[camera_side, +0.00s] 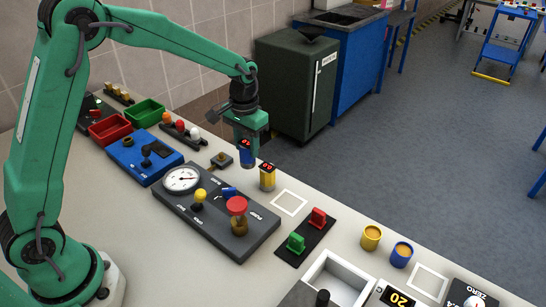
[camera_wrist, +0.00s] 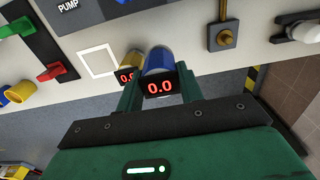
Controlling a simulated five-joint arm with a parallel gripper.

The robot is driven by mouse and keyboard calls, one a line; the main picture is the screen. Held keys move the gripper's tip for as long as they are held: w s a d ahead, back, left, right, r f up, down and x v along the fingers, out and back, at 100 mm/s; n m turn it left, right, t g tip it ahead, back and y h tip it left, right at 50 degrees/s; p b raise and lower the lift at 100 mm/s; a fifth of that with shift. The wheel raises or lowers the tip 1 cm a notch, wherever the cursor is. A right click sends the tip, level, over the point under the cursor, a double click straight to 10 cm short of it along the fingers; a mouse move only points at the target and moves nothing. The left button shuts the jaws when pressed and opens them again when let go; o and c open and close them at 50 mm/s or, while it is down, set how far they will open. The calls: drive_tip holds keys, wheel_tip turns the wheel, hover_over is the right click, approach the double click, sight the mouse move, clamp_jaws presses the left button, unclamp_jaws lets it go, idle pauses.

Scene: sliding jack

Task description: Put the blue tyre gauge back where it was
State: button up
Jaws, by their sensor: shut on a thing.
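My gripper (camera_side: 248,143) is shut on the blue tyre gauge (camera_side: 247,158), which is upright; its red display reads 0.0 in the wrist view, where its blue body (camera_wrist: 158,59) also shows. I cannot tell whether its base touches the bench. A yellow gauge (camera_side: 267,180) stands close by, to its right in the side view; in the wrist view it (camera_wrist: 132,58) is just left of the blue gauge, partly hidden. An empty white square outline (camera_side: 290,202) is on the bench beyond the yellow gauge; it also shows in the wrist view (camera_wrist: 97,61). Another square outline (camera_side: 427,283) lies farther right.
A pump panel (camera_side: 225,225) with dial and knobs lies in front. A brass-knobbed block (camera_side: 221,161) is left of the gauge. Red and green switches (camera_side: 307,230), a yellow cup (camera_side: 371,237) and a blue cup (camera_side: 401,254) are to the right. The bench's far edge is close behind.

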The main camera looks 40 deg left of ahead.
drive_tip(key=shift+w+a+f, duration=0.4)
drive_tip(key=shift+a+f, duration=0.05)
drive_tip(key=shift+a, duration=0.2)
drive_tip(key=shift+w+a+f, duration=0.35)
drive_tip(key=shift+a+f, duration=0.05)
drive_tip(key=shift+a, duration=0.2)
drive_tip(key=shift+f, duration=2)
drive_tip(key=shift+f, duration=0.1)
drive_tip(key=o, duration=1.1)
drive_tip(key=shift+o, duration=0.3)
wheel_tip(320, 180, up, 12)
